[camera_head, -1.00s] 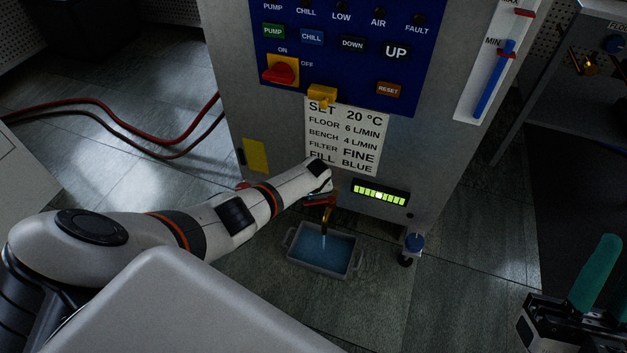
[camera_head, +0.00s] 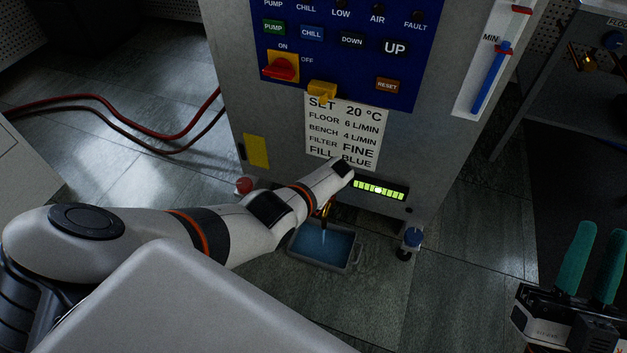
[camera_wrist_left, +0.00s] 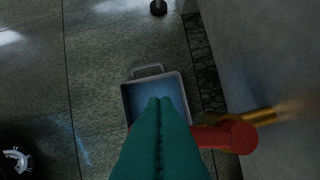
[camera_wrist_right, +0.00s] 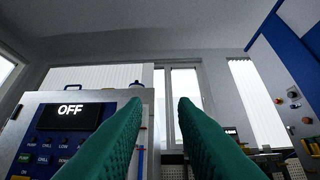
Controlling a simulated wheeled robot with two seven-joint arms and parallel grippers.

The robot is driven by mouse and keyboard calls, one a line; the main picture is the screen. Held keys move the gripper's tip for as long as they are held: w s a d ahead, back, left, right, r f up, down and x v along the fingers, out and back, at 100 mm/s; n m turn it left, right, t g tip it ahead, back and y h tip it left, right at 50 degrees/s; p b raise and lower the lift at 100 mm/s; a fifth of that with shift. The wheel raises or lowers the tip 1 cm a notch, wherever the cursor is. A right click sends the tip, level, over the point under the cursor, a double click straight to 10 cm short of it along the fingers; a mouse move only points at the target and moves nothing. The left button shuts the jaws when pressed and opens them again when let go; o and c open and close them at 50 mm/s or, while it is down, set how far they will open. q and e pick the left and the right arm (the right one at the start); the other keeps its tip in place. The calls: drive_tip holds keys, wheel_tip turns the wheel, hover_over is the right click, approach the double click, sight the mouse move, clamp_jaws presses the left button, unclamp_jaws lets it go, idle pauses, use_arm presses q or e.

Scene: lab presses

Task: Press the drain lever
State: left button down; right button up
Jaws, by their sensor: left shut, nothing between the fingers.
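The red drain lever (camera_wrist_left: 225,135) sits on a brass valve (camera_wrist_left: 262,117) low on the machine's front, in the left wrist view. The brass spout (camera_head: 327,208) shows in the head view above a grey tray (camera_head: 347,264) of blue liquid, with a thin pale streak below it. My left gripper (camera_wrist_left: 160,103) is shut and empty, its teal fingers just left of the lever in its wrist view; I cannot tell if they touch. My left wrist hides these fingers and the lever in the head view. My right gripper (camera_head: 597,224) is open and empty at the lower right, far from the lever.
The machine's front carries a blue button panel (camera_head: 345,65), a white settings label (camera_head: 341,130) and a green-lit gauge (camera_head: 379,189). Red hoses (camera_head: 120,103) lie on the left floor.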

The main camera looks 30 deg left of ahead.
drive_tip(key=shift+w, duration=0.1)
use_arm(q)
drive_tip(key=shift+s+p, duration=0.8)
drive_tip(key=shift+p, duration=0.1)
use_arm(e)
drive_tip(key=w+f+g+h, duration=0.1)
drive_tip(key=w+f+g, duration=0.2)
drive_tip(key=f+g, duration=0.1)
drive_tip(key=shift+f+h, duration=0.3)
drive_tip(key=shift+f, duration=0.4)
drive_tip(key=shift+w, duration=0.1)
drive_tip(key=shift+g, duration=0.3)
